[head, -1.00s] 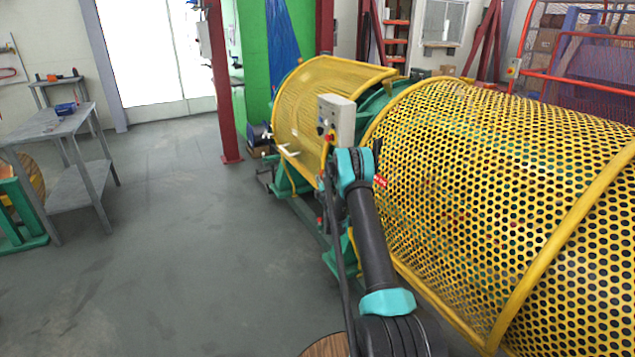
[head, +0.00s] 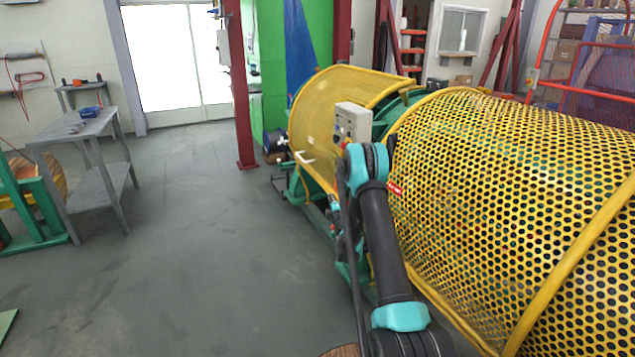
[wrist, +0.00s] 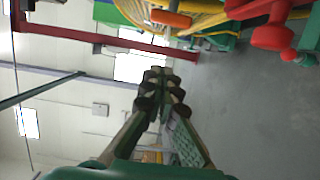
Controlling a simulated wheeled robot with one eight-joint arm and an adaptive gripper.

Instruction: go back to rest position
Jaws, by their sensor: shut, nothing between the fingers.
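My arm (head: 381,230) reaches forward from the bottom of the head view, close beside the yellow perforated guard (head: 510,190) of the strander. My gripper does not show clearly in the head view. In the wrist view my gripper (wrist: 162,88) has its dark fingertips together, with nothing between them. The grey control box (head: 352,124) appears just behind the arm's far joint in the head view. I cannot tell the gap between them.
A second yellow guard (head: 335,105) stands farther back, beside a red post (head: 241,95). A grey metal table (head: 82,128) stands at the left, near a green stand (head: 25,205). Open grey floor (head: 190,260) lies between the table and the machine. Red parts (wrist: 272,32) show close in the wrist view.

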